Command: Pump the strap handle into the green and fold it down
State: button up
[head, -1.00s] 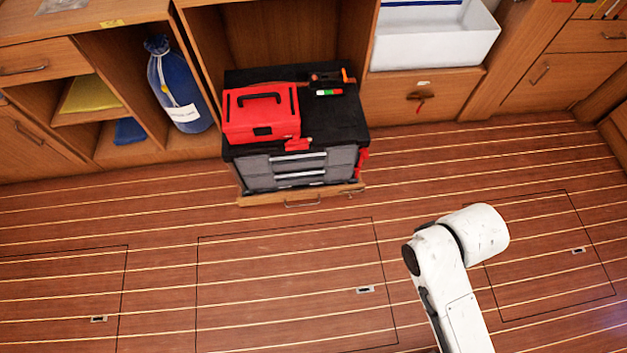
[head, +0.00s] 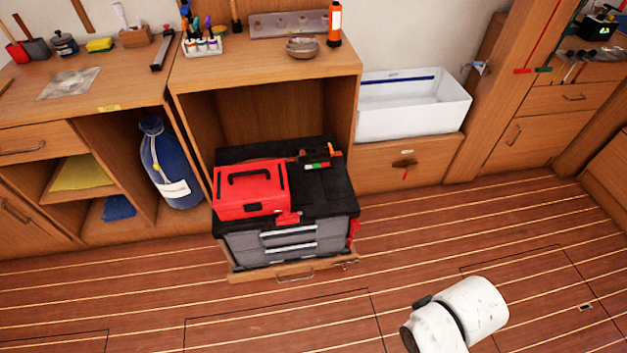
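A small black device with orange ends (head: 322,153) lies on the black top of the grey drawer chest, behind and right of the red toolbox (head: 250,188). It seems to be the strap tensioner with its handle; whether the handle is up or folded cannot be told. In front of it is a small red, white and green strip (head: 317,166); any pointer on it is too small to read. The grey drawer chest (head: 290,243) stands on a pulled-out wooden drawer or board. My gripper is not in view; only white links of my arm show at the lower right.
A red piece (head: 288,217) sits at the chest's front edge, and another red part (head: 353,229) on its right side. A white bin (head: 412,105) stands right of the open cabinet. A blue bottle (head: 168,165) is at left. The plank floor in front is clear.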

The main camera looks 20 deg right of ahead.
aim_at(320, 150)
jog(key=i+l+u, duration=0.1)
jog(key=i+l, duration=1.4)
jog(key=l, duration=0.1)
